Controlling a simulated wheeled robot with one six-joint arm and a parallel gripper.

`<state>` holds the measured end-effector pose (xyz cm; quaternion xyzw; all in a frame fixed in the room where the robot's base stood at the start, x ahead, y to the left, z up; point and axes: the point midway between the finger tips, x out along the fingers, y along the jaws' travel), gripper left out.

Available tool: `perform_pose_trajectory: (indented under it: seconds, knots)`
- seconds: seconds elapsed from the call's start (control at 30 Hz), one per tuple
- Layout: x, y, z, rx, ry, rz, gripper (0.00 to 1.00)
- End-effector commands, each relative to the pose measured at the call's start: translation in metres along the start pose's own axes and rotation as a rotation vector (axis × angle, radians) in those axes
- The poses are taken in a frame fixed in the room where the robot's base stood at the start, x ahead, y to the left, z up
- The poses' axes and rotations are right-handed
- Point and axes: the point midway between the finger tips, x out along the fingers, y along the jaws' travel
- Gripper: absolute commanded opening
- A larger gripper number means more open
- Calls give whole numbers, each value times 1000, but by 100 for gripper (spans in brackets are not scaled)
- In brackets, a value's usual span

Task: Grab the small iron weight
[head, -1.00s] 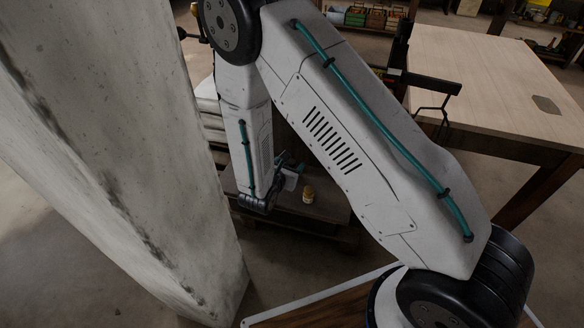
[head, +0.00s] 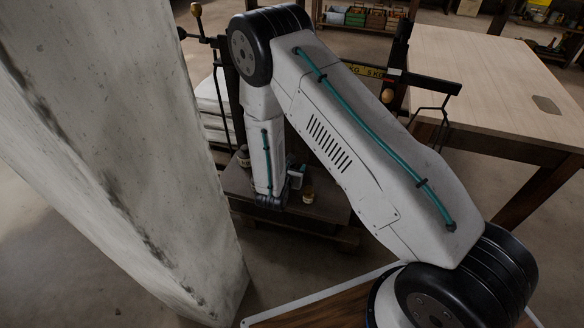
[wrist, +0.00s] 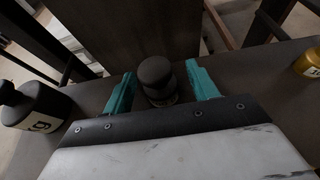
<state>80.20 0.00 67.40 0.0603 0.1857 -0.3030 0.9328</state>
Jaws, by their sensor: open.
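A small dark iron weight (wrist: 157,76) with a rounded knob stands upright between the two teal fingers of my gripper (wrist: 162,90) in the wrist view. The fingers are open, one on each side of it. I cannot tell whether either finger touches it. Its lower part is partly hidden by the gripper body. In the head view my gripper (head: 293,178) is low over the dark platform, and the weight between the fingers is hidden there.
A larger-looking dark weight with a pale label (wrist: 36,106) stands left of my gripper. A brass weight (wrist: 308,64) stands to the right, also visible in the head view (head: 308,192). The dark platform (head: 325,208) carries them below the beam scale. A concrete pillar (head: 110,150) rises at left.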

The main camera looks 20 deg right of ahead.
Motion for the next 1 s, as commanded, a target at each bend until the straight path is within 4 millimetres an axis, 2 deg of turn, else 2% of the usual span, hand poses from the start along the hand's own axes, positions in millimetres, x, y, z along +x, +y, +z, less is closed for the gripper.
perform_pose_trajectory:
  seconds: [0.1, 0.2, 0.3, 0.67, 0.77, 0.97, 1.0]
  knots:
    - [0, 0, 0, 0, 0, 0, 56]
    - [0, 0, 0, 0, 0, 0, 28]
    - [0, 0, 0, 0, 0, 0, 4]
    - [-2, 0, 4, 1, -1, 0, 5]
    - [-4, 1, 10, 1, -2, 0, 5]
    - [-14, 1, 35, 3, -3, 2, 5]
    - [-23, 0, 31, -3, 1, 4, 5]
